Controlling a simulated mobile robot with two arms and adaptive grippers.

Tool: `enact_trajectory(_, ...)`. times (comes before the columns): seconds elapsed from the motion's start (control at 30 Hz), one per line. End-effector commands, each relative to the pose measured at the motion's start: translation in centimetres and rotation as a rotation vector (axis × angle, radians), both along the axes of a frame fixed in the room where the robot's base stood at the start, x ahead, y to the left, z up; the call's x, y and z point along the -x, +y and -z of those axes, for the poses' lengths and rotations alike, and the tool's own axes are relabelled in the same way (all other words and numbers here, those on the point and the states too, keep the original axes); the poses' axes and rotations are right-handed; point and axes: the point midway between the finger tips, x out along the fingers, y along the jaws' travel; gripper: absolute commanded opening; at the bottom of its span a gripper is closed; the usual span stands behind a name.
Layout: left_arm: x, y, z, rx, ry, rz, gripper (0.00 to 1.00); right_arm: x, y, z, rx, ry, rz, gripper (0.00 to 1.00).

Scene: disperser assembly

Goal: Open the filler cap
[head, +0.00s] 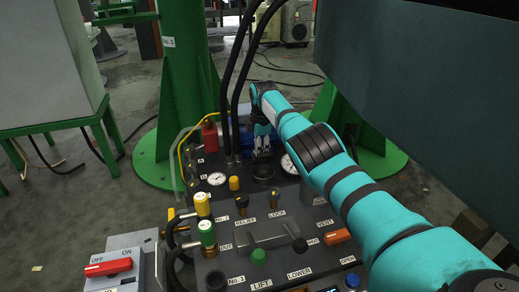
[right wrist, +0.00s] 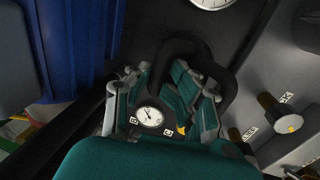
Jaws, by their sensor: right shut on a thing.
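The filler cap (head: 263,172) is a dark round piece on the grey control panel, between the two white gauges. My right gripper (head: 263,154) comes down on it from above and hides part of it. In the right wrist view the fingers of my right gripper (right wrist: 165,105) stand on both sides of a black curved piece (right wrist: 222,58), which I take to be the cap. I cannot tell whether the cap is turned or lifted. My left gripper is not in view.
Gauges stand left (head: 217,178) and right (head: 290,163) of the cap. Black hoses (head: 228,115) rise close left of the gripper. The relief knob (head: 241,204), the lock knob (head: 273,198) and yellow and green valves are in front. A dark blue panel (head: 420,75) fills the upper right.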

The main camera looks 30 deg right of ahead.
Motion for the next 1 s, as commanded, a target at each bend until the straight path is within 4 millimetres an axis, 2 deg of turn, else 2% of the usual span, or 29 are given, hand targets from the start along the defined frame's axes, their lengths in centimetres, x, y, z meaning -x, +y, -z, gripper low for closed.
enact_trajectory(0.2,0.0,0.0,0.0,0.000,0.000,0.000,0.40,-0.4,-0.2,-0.5,0.006,-0.016,0.002,0.00)
enact_trajectory(0.23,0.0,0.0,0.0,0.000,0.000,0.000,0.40,-0.3,-0.2,-0.5,0.006,-0.016,0.002,0.23)
enact_trajectory(0.37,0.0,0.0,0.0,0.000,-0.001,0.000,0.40,-0.3,-0.1,-0.4,0.005,-0.012,0.001,0.38)
enact_trajectory(0.73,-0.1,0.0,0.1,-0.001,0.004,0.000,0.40,-0.1,-0.1,-0.5,0.003,-0.007,-0.001,0.38)
enact_trajectory(0.87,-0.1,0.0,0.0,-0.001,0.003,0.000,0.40,0.0,0.0,-1.4,0.003,-0.009,-0.002,0.38)
enact_trajectory(1.0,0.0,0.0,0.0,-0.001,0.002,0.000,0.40,0.3,0.0,-3.1,0.005,-0.013,-0.002,0.38)
